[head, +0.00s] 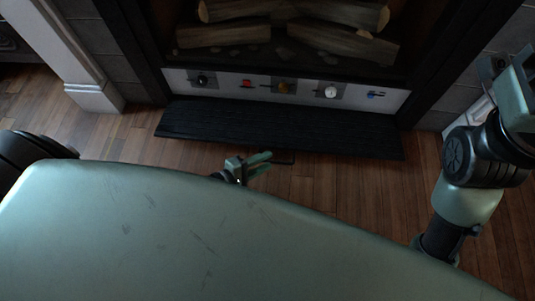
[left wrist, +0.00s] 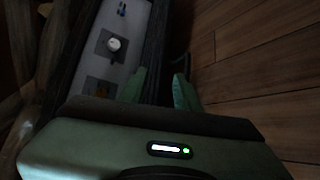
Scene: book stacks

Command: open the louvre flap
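The louvre flap (head: 280,127) is a long black ribbed panel at the foot of the fireplace. It hangs swung outward and down, and the control strip above it is exposed. A thin dark handle bar (head: 284,162) shows just off its front edge. My left gripper (head: 264,163) is in front of the flap, beside this bar. In the left wrist view its two green fingers (left wrist: 158,90) are spread apart with nothing clearly held between them. The flap is a dark strip (left wrist: 154,45) beyond them. My right arm is at the right of the head view; its gripper does not show.
The pale control strip (head: 222,84) carries several knobs and switches, including a white knob (head: 331,91). Logs (head: 225,35) lie in the firebox above. A white pillar base (head: 95,97) stands at left. The wooden floor (head: 335,180) around the flap is clear.

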